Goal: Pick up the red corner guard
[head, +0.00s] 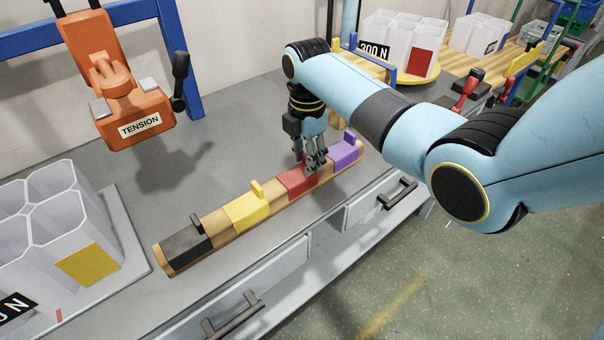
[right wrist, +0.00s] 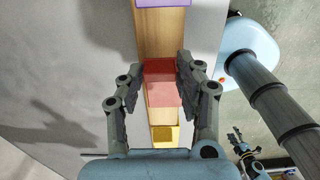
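The red corner guard (head: 294,184) sits on a wooden bar (head: 213,219) between the yellow guard (head: 246,211) and the purple guard (head: 345,153). My right gripper (head: 312,168) points down at the red guard, its fingers hiding part of its upper side. In the right wrist view my right gripper (right wrist: 164,62) is open, with one finger on each side of the red guard (right wrist: 161,82). Whether the fingers touch it cannot be told. A small dark gripper (right wrist: 237,140), apparently my left one, shows low at the right in the wrist view, too small to read.
A black guard (head: 187,245) sits at the bar's near end. White hexagonal bins (head: 75,220) stand on the left, and an orange device marked TENSION (head: 135,118) hangs at upper left. Grey worktop (head: 225,130) is clear behind the bar. Drawer handles (head: 236,316) line the front.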

